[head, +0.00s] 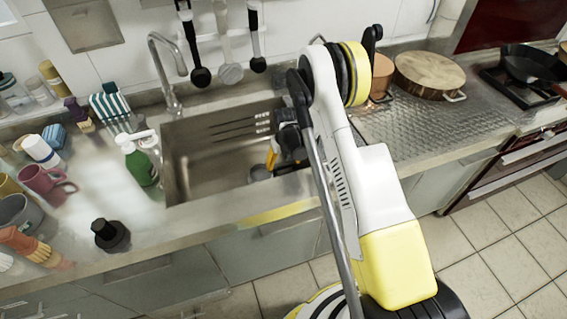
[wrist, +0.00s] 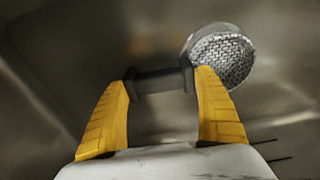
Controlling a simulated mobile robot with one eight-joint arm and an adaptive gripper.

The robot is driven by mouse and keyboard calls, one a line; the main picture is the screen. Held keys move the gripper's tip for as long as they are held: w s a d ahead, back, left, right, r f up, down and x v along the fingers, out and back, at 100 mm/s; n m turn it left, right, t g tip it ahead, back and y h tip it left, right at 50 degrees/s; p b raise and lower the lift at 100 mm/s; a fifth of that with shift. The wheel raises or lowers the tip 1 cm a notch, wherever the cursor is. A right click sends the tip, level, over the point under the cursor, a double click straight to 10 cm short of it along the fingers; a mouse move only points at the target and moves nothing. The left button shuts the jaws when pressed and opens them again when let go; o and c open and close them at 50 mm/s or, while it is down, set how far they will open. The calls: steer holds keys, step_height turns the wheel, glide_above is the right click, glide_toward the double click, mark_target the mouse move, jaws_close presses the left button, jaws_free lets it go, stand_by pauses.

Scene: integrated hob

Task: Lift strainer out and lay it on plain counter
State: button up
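The strainer (wrist: 222,60) lies in the sink (head: 215,165), its round metal mesh up and to the right of my right finger in the wrist view. A dark bar (wrist: 160,80), which looks like its handle, spans the gap between my fingertips. In the head view, a small part of the strainer (head: 260,173) shows at the sink bottom. My gripper (wrist: 164,82) is down inside the sink, with its yellow fingers wide apart. Whether the fingertips touch the bar is unclear. My arm hides the sink's right side in the head view.
The plain counter (head: 190,225) left and in front of the sink has clear patches. A green bottle (head: 139,165), a black object (head: 110,235) and mugs (head: 45,182) stand left. A ridged drainboard (head: 440,125) with a copper pan (head: 428,75) lies right. The faucet (head: 165,75) rises behind.

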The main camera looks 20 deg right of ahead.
steer(key=shift+c, duration=0.9)
steer(key=o, duration=0.7)
steer(key=shift+c, duration=0.2)
steer(key=c, duration=0.7)
steer(key=shift+r+p, duration=0.7)
steer(key=shift+r, duration=1.2)
steer(key=shift+r+p, duration=0.85)
steer(key=shift+r, duration=1.1)
steer(key=shift+r, duration=0.1)
